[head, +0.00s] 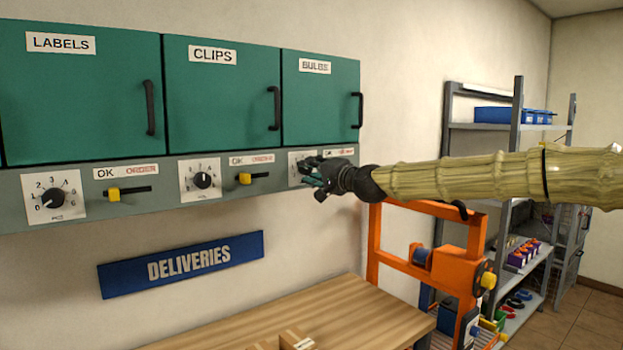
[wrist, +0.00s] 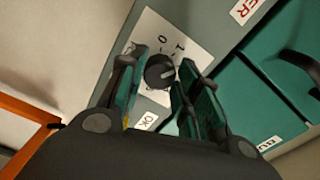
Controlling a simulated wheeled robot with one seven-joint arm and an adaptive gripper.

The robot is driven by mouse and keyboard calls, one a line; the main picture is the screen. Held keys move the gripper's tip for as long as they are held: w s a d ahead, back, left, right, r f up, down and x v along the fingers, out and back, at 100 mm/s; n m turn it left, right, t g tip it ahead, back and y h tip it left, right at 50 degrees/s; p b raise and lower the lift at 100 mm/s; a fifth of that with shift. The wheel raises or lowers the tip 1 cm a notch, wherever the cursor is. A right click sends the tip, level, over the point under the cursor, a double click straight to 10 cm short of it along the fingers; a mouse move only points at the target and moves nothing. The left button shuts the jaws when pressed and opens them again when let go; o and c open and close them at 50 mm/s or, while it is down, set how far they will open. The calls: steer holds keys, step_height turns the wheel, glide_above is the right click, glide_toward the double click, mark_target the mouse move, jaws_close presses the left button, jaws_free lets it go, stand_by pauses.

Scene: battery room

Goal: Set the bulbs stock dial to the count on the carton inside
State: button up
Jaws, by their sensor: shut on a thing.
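The bulbs cabinet (head: 318,103) has a green door, shut, with a black handle on its right side. The bulbs stock dial (head: 295,160) is below it, mostly hidden behind my gripper (head: 314,178) in the head view. In the wrist view the dial's black knob (wrist: 159,72) sits between the fingers of my gripper (wrist: 161,78), which is shut on it. The digits 0 and 1 show on its white plate (wrist: 156,36). I cannot read its setting surely. The carton inside is not visible.
The labels (head: 80,90) and clips (head: 220,95) doors are shut, with their own dials (head: 53,197) (head: 202,180) and yellow sliders below. A wooden table (head: 290,315) stands beneath. An orange frame (head: 430,255) and grey shelves (head: 518,150) stand at right, under and behind my arm.

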steer(key=m+b, duration=0.1)
steer(key=m, duration=0.2)
steer(key=shift+d+b, duration=0.1)
steer(key=shift+b, duration=0.25)
steer(key=shift+m, duration=0.5)
steer(key=o, duration=1)
steer(key=shift+s, duration=0.1)
steer(key=v, duration=1.2)
